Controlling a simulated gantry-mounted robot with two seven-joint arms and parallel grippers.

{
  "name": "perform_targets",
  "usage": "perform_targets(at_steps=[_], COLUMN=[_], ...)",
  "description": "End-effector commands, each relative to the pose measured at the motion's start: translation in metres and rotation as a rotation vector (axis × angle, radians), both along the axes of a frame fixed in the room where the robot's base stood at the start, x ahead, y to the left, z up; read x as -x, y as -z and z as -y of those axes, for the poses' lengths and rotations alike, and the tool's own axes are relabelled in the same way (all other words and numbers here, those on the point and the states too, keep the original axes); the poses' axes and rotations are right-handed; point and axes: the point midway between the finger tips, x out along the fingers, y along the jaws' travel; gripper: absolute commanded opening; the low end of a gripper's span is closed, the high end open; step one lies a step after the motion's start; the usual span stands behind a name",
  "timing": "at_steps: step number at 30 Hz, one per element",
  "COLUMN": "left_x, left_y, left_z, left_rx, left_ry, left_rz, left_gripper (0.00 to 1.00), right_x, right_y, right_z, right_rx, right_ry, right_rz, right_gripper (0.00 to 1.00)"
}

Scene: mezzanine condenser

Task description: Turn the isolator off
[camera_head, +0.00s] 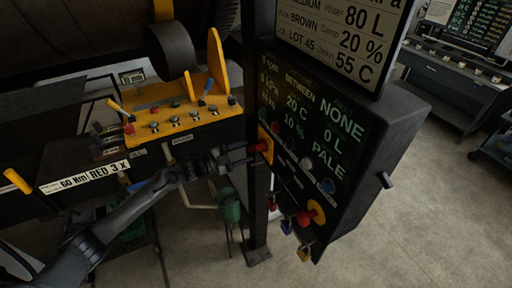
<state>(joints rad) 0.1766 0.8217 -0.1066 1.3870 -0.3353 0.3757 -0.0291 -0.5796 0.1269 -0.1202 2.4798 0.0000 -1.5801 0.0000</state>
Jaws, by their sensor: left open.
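The isolator looks to be the red handle on a yellow plate (265,146) on the left edge of a dark control box (370,150). My left gripper (248,154) comes in from the left. Its two fingers are apart and point at the red handle, with the tips at or very close to it. I cannot tell whether they touch it. The fingers partly cover the handle, so its exact angle is unclear. My right gripper is not in view.
A red mushroom button on yellow (311,213) sits lower on the box, with padlocks (304,253) hanging below. A dark post (257,215) stands beside the box. A yellow control panel (180,122) with levers lies left. Open floor (420,200) is at right.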

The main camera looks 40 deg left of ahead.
Motion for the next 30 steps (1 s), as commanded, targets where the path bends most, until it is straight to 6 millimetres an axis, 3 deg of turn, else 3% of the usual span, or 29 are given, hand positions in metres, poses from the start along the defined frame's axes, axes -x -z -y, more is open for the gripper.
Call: perform_targets(at_steps=[6,12,26,30], left_x=[-0.028,-0.043,-0.048,-0.048], left_y=[-0.002,-0.001,0.001,0.001], left_z=[0.013,0.02,0.023,0.023], left_rx=[0.001,0.001,0.0,0.0], left_ry=[0.0,-0.001,0.001,0.0], left_rz=[0.001,0.0,-0.001,0.0], left_gripper=[0.51,0.51,0.51,0.3], right_x=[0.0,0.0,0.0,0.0], right_y=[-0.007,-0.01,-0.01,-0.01], right_z=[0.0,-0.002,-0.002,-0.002], right_rx=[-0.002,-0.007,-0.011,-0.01], right_ry=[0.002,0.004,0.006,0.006], right_rz=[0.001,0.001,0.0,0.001], right_gripper=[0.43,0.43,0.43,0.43])
